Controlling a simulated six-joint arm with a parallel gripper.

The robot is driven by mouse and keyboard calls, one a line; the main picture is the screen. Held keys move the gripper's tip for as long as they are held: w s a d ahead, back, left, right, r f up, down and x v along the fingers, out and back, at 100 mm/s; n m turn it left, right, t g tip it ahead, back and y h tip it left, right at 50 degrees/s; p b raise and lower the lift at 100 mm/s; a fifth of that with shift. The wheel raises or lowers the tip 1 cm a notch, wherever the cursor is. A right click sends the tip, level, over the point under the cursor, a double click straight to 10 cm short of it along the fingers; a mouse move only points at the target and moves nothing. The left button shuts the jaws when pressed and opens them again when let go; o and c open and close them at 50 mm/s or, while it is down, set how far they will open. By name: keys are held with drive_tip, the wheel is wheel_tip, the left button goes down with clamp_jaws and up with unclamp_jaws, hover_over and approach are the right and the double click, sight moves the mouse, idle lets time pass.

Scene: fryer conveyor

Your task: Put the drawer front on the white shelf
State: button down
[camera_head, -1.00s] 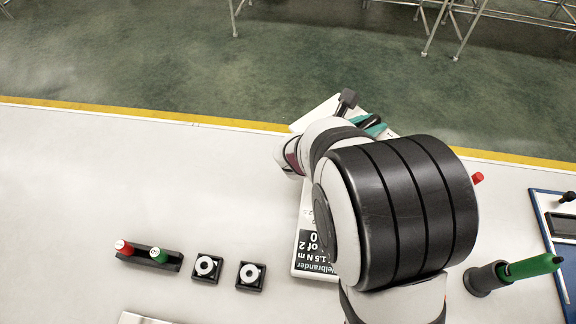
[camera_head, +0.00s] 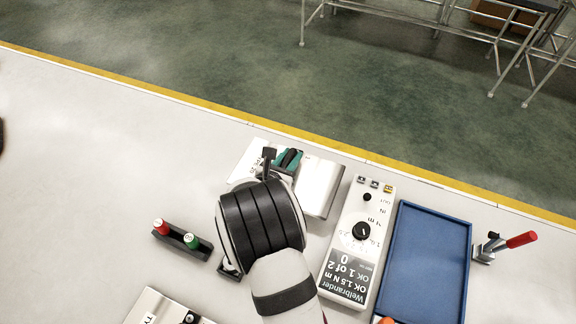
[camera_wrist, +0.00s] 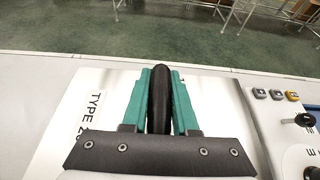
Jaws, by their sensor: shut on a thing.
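My gripper (camera_head: 288,158) has teal fingers, shut on a black rounded handle (camera_wrist: 161,98) in the wrist view. The handle stands over a pale panel, which I take for the drawer front (camera_wrist: 92,108), with "TYPE" lettering at its left. In the head view the pale panel (camera_head: 318,188) shows to both sides of my wrist, near the yellow-edged far side of the table; my arm hides its middle. I cannot tell whether it touches the surface below. I cannot make out the white shelf for certain.
A white Welbrander meter (camera_head: 346,270) stands close to the panel's right. Beyond it are a blue tray (camera_head: 428,262) and a red-handled clamp (camera_head: 505,245). A holder with red and green pieces (camera_head: 181,242) and another "TY" plate (camera_head: 150,310) lie left.

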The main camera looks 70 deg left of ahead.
drive_tip(key=f, duration=0.4)
drive_tip(key=shift+s+a+f, duration=0.15)
drive_tip(key=shift+a+f, duration=0.05)
drive_tip(key=c, duration=0.7)
unclamp_jaws()
